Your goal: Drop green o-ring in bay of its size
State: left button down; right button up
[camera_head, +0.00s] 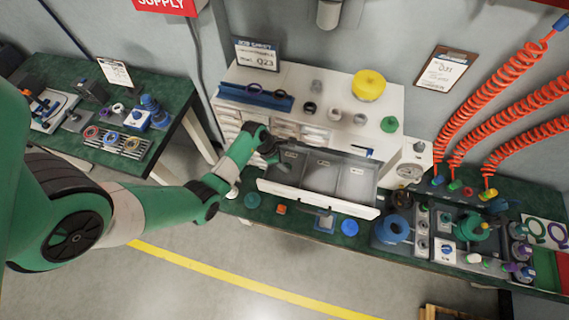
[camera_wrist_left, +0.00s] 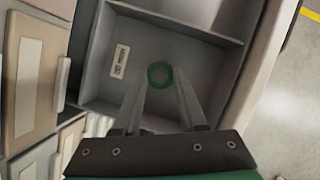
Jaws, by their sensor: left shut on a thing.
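The green o-ring (camera_wrist_left: 159,74) is held between the fingertips of my left gripper (camera_wrist_left: 160,84) in the left wrist view. Behind it is the grey floor of a bay (camera_wrist_left: 196,45) with a small white label (camera_wrist_left: 120,60); the label's text is too small to read surely. In the head view my left gripper (camera_head: 272,154) is at the left end of the open drawer (camera_head: 320,196), over its left bay; the ring is too small to make out there. The drawer has three grey bays side by side. My right gripper is not in view.
The drawer juts from a white cabinet (camera_head: 395,160) over the green bench. A yellow spool (camera_head: 368,85), a green weight (camera_head: 389,124) and dark rings stand on the cabinet top. Red coiled hoses (camera_head: 500,75) hang at right. A side table (camera_head: 165,90) at left holds colored rings.

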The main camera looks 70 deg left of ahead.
pick_arm(q)
jog(key=shift+f, duration=0.5)
jog(key=shift+f+b, duration=0.1)
jog(key=shift+b, duration=0.2)
jog(key=shift+c, duration=2.3)
grip_release()
jog(key=p+v, duration=0.4)
jog(key=v, duration=0.9)
jog(key=shift+p, duration=0.35)
jog(key=shift+w, duration=0.15)
